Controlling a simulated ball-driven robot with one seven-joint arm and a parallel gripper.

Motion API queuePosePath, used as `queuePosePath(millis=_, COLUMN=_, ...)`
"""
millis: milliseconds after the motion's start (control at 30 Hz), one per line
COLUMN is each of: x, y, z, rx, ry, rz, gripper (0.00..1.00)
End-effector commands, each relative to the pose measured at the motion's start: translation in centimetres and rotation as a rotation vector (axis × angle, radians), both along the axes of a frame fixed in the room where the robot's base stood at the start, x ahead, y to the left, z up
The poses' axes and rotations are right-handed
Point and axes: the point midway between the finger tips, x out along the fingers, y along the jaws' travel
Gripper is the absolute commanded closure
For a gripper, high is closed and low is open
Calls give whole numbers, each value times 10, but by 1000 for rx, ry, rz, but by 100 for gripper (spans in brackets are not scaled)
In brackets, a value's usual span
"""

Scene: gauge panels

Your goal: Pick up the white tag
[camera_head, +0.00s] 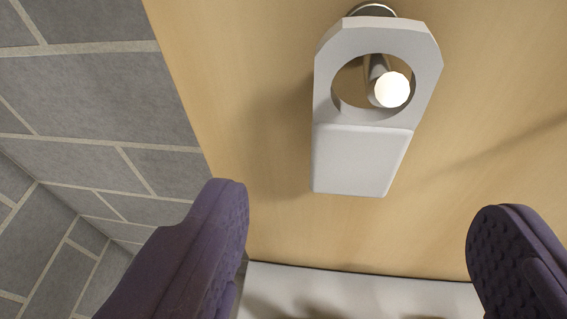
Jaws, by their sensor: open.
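The white tag (357,160) hangs at the upper middle of the view, to the right of centre. It has a wide ring-shaped top with a large round hole and a plain rectangular lower part. A metal peg with a bright round end (392,90) comes through the hole. My gripper (358,232) is open and empty, with one purple padded finger at lower left and one at lower right. The tag lies above the gap between the fingertips in the picture, and neither finger appears to touch it.
The peg is fixed to a light wooden panel (480,120) behind the tag. A grey tiled surface (100,100) fills the left side. A pale surface (350,293) shows below the panel's lower edge. The panel around the tag is clear.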

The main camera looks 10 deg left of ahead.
Motion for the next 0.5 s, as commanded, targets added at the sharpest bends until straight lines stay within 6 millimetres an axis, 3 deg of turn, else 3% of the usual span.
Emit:
queuePosePath(millis=400, x=58, y=4, z=-25, rx=0, ry=-2, rz=-1, gripper=21)
queuePosePath(millis=500, x=64, y=4, z=-27, rx=0, ry=-1, rz=-1, gripper=21)
